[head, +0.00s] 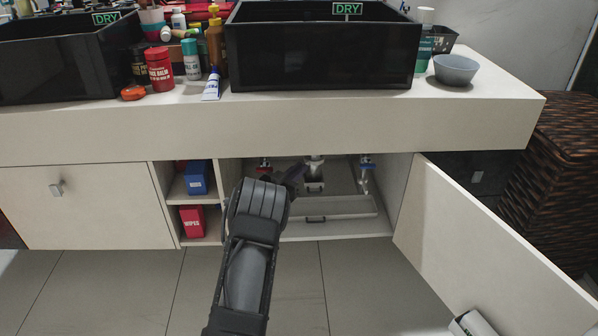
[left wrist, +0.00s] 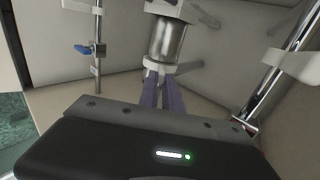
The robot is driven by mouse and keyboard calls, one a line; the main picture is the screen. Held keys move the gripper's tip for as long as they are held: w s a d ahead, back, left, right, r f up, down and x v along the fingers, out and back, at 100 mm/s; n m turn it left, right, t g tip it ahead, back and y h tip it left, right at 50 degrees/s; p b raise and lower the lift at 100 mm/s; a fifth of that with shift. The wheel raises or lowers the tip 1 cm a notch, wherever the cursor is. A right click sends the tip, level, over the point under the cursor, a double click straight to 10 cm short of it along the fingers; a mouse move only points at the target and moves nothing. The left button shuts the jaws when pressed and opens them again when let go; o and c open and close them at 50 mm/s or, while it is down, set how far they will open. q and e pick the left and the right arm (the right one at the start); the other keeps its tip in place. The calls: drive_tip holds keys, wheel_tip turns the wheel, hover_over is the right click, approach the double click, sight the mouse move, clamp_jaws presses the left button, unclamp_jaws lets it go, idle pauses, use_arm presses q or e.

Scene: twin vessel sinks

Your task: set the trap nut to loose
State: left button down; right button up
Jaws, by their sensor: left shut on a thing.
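The trap under the right sink hangs in the open cabinet, a silver cup (left wrist: 168,40) between white collars. The white collar at the fingertips, which looks like the trap nut (left wrist: 184,67), also shows small in the head view (head: 316,158). My left gripper (head: 299,174) reaches into the cabinet from the front. In the left wrist view, its two purple-grey fingers (left wrist: 164,77) are close together, shut on the nut. The fingers hide part of it, and I cannot read its turn position. My right gripper is not in view.
A red-handled valve (head: 263,164) and a blue-handled valve (head: 367,163) flank the trap. The open cabinet door (head: 480,240) stands out at the right. A shelf with a blue box (head: 197,178) and a red box (head: 192,220) is at the left. The counter (head: 300,125) overhangs above.

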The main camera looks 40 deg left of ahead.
use_arm(q)
drive_tip(key=c, duration=1.5)
unclamp_jaws()
drive_tip(key=s+p, duration=0.1)
drive_tip(key=s, duration=0.1)
drive_tip(key=s+p, duration=0.1)
drive_tip(key=s, duration=0.4)
drive_tip(key=shift+s+d+p, duration=0.25)
drive_tip(key=shift+s+p, duration=0.15)
